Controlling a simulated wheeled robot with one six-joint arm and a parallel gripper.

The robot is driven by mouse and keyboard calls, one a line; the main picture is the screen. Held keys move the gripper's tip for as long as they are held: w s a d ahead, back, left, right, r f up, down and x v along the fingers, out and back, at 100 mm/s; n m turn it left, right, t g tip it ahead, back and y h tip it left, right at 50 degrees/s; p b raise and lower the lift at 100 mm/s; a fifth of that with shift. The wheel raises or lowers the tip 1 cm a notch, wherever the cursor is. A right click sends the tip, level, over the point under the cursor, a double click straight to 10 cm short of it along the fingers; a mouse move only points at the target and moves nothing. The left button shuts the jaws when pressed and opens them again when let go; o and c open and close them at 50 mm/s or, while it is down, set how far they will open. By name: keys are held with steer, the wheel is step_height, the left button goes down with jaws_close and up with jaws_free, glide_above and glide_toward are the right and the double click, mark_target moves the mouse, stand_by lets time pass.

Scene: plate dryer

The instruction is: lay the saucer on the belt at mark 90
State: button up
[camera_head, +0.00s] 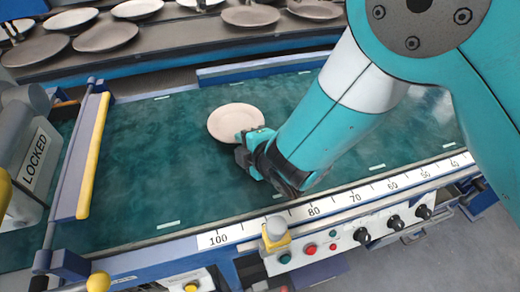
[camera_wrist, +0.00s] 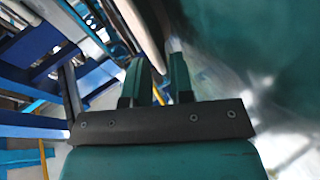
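The pale pinkish saucer (camera_head: 230,120) is over the green belt (camera_head: 140,180), left of my arm in the head view. My gripper (camera_head: 251,136) is at its right edge, with a finger over the rim. In the wrist view the saucer (camera_wrist: 148,25) shows edge-on as a pale strip between the fingertips of my gripper (camera_wrist: 161,65), which look closed on it. The saucer looks close to level; whether it touches the belt is hard to tell. The scale (camera_head: 237,233) shows 100 and 80; the 90 is hidden behind a grey-topped yellow post (camera_head: 275,236).
A yellow-padded bar (camera_head: 93,155) and a grey "LOCKED" unit (camera_head: 35,160) stand at the belt's left end. A rack with several plates (camera_head: 105,36) is behind. Knobs and buttons (camera_head: 310,249) line the front. The belt's left half is clear.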

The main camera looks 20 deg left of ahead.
steer(key=b+v, duration=0.1)
steer(key=v, duration=0.9)
steer(key=shift+b, duration=0.3)
steer(key=w+d+r+m+g+h, duration=0.25)
steer(key=d+r+m+h, duration=0.25)
steer(key=d+m, duration=0.6)
steer(key=s+d+r+m+g, duration=0.6)
steer(key=s+d+r, duration=0.3)
steer(key=s+d, duration=0.2)
steer(key=shift+s+r+m+h, duration=0.15)
steer(key=shift+s+m+h, duration=0.15)
steer(key=shift+s+m, duration=0.6)
steer(key=shift+d, duration=0.15)
